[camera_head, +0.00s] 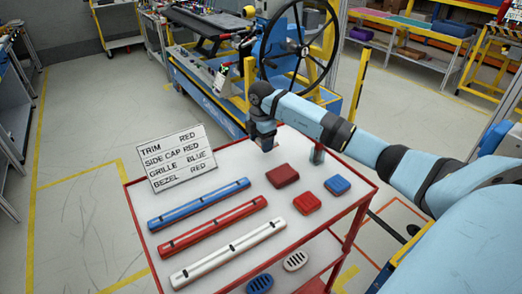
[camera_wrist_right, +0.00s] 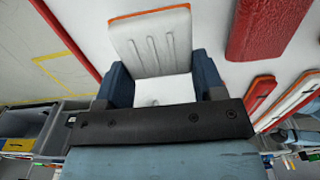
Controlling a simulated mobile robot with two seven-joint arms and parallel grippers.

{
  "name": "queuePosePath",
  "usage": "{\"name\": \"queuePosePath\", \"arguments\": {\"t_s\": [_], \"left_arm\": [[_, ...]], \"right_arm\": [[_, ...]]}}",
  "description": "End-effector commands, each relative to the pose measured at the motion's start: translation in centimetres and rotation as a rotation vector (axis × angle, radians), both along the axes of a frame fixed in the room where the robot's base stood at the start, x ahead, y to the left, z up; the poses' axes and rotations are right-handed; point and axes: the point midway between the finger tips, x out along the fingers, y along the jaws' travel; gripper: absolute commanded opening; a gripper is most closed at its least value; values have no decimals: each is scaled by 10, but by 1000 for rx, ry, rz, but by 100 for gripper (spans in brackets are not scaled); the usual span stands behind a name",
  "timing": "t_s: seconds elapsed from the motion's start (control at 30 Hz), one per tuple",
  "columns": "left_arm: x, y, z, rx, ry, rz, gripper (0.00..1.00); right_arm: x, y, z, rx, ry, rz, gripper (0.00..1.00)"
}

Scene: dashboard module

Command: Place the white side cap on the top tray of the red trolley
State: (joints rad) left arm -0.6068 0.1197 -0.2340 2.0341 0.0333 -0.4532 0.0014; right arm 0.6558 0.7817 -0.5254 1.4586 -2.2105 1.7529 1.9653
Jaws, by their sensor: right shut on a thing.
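My right gripper (camera_head: 264,140) is over the far part of the red trolley's top tray (camera_head: 230,170). In the right wrist view its two blue fingers (camera_wrist_right: 162,88) are shut on the white side cap (camera_wrist_right: 152,42), a pale block with grooves and an orange edge. The cap is seen against the white tray surface; I cannot tell whether it touches it. In the head view the cap is mostly hidden by the gripper. A dark red block (camera_head: 283,175) lies on the tray close to the gripper. My left gripper is not in view.
The tray also holds blue, red and white trim strips (camera_head: 228,253), a red block (camera_head: 306,202), a blue-topped block (camera_head: 337,186), and blue and white grilles (camera_head: 296,261). A lettered sign (camera_head: 180,158) stands at the left edge. A steering wheel (camera_head: 299,45) is behind.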

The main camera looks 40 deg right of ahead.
Motion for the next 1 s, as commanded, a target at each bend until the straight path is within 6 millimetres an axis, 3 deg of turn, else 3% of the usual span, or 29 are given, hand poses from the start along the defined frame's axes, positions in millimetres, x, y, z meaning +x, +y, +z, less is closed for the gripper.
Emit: {"name": "queuePosePath", "arguments": {"t_s": [0.27,0.67,0.7,0.77,1.0], "left_arm": [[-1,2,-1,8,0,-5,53],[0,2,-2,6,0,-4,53],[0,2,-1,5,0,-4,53],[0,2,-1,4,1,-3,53],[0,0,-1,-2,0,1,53]], "right_arm": [[-1,0,-38,0,3,0,40],[0,0,-44,0,1,0,40],[0,0,-43,0,1,0,72],[0,0,-43,0,1,0,86],[0,0,-42,0,1,0,88]]}}
